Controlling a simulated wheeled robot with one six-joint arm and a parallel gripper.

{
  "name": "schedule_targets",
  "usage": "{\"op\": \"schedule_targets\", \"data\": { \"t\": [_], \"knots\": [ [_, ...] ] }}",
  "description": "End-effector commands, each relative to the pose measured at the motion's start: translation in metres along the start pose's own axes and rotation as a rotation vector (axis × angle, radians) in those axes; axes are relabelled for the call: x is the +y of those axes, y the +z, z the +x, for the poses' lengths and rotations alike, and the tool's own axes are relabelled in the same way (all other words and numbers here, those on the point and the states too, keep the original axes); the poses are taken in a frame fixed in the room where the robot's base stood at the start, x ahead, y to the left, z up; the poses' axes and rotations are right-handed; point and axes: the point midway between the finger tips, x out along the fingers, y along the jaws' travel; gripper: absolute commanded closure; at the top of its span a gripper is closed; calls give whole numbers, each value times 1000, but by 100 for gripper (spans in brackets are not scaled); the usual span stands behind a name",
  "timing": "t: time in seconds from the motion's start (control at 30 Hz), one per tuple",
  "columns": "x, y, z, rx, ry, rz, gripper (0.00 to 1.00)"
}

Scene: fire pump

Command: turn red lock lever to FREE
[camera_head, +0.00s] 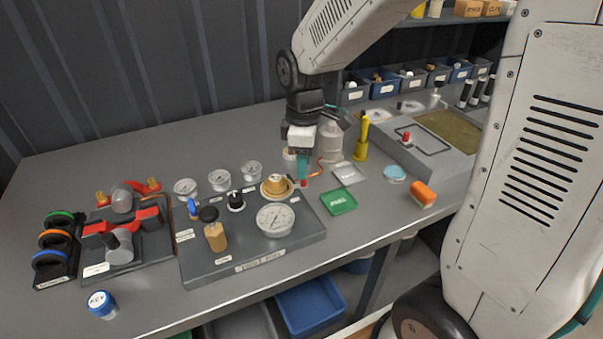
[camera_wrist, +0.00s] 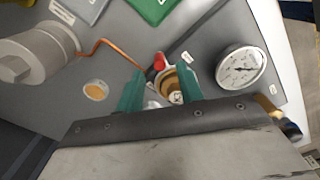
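A small red lever tip (camera_wrist: 158,62) shows in the wrist view beside a brass round fitting (camera_wrist: 180,84). In the head view the brass fitting (camera_head: 277,186) sits at the back right of the grey test panel (camera_head: 220,258), and a bit of red (camera_head: 304,183) shows just right of it. My gripper (camera_head: 302,178) points down over this spot. In the wrist view its green fingers (camera_wrist: 160,82) stand apart, with the brass fitting and red tip seen between them. I cannot tell whether a finger touches the lever. No FREE marking is readable.
A large white gauge (camera_head: 275,220) stands in front of the fitting, with smaller gauges (camera_head: 219,180) behind. A valve assembly with red handles (camera_head: 122,226) is at left.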

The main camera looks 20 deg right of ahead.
Motion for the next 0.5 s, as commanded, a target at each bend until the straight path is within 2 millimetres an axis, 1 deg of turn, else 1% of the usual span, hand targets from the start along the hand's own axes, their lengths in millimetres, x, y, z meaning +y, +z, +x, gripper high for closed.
{"op": "schedule_targets", "data": {
  "t": [0.03,0.1,0.2,0.33,0.5],
  "knots": [
    [0,1,9,-2,-3,1,63],
    [0,1,18,-2,-2,2,63],
    [1,2,28,-1,-1,4,63],
    [1,2,34,0,0,5,63],
    [1,2,35,0,1,5,63]
  ]
}}
